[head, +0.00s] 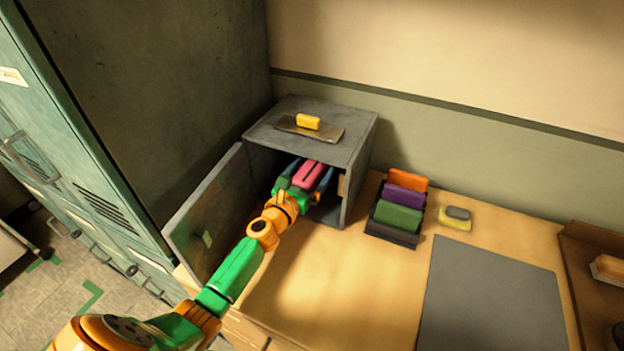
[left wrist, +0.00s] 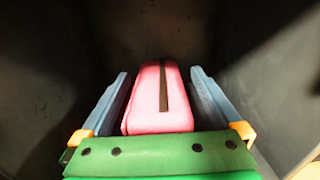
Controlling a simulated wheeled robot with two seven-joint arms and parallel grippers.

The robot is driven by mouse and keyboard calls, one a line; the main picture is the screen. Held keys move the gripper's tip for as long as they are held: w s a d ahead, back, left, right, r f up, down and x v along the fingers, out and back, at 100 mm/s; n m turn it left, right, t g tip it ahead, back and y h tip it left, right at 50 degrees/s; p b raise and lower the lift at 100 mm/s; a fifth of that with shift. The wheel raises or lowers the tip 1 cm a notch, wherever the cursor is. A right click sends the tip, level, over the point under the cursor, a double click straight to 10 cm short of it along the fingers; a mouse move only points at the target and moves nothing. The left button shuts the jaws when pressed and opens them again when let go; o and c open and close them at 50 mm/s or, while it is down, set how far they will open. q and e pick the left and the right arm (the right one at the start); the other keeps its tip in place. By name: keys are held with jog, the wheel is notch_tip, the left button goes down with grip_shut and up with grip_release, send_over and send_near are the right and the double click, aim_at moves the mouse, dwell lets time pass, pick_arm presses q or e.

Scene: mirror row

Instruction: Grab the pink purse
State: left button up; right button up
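The pink purse (head: 312,175) lies inside the open grey cabinet (head: 350,149). In the left wrist view the purse (left wrist: 158,105) is a long pink block with a dark strip along its top. My left gripper (head: 309,171) reaches in through the cabinet's front. Its two blue fingers stand on either side of the purse, and the left wrist view shows the gripper (left wrist: 158,76) open around it. My right gripper is not in view.
The cabinet door (head: 208,216) stands open to the left of my arm. A yellow block (head: 308,122) sits on a plate on the cabinet top. A rack of coloured wallets (head: 400,216), a sponge (head: 455,222) and a grey mat (head: 492,296) are to the right.

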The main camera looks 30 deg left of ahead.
pick_arm(q)
jog(key=shift+s, duration=0.15)
jog(key=c, duration=0.7)
grip_shut()
jog(key=shift+r, duration=0.1)
